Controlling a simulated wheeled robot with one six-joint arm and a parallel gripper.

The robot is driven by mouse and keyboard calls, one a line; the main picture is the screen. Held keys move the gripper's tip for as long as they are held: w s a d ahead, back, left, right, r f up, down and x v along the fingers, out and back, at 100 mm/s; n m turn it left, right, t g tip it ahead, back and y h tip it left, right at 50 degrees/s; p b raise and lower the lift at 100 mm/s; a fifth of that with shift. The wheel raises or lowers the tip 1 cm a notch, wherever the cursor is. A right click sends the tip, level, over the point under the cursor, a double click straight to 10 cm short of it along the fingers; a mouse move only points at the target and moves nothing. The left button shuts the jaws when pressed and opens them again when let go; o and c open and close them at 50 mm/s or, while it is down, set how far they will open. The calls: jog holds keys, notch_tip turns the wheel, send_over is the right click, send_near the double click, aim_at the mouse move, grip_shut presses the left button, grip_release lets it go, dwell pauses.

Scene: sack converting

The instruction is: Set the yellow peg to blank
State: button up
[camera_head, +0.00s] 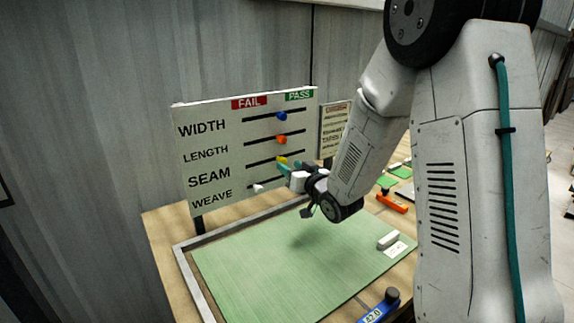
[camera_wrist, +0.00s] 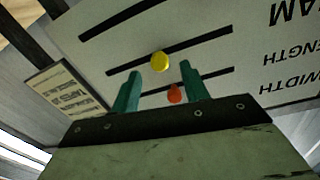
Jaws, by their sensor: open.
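The yellow peg (camera_head: 282,159) sits in the SEAM row's slot of the white board (camera_head: 215,143), near the slot's middle, between the FAIL and PASS columns. In the wrist view the board appears upside down, and the yellow peg (camera_wrist: 160,62) shows between the teal fingertips, just beyond them. My gripper (camera_head: 289,167) is open in front of the board at the SEAM row; its fingers (camera_wrist: 160,70) stand apart on either side of the peg. I cannot tell whether either finger touches it. The arm hides the slot's right end little or not at all.
A blue peg (camera_head: 282,116) and an orange peg (camera_head: 281,139) sit in the WIDTH and LENGTH slots above. A white peg (camera_head: 258,188) is at the left in the WEAVE slot below. A green mat (camera_head: 270,275) covers the bench; a smaller sign (camera_head: 334,130) stands right.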

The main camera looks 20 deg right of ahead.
jog(key=s, duration=0.4)
jog(key=shift+s+d, duration=0.2)
jog(key=shift+d, duration=0.1)
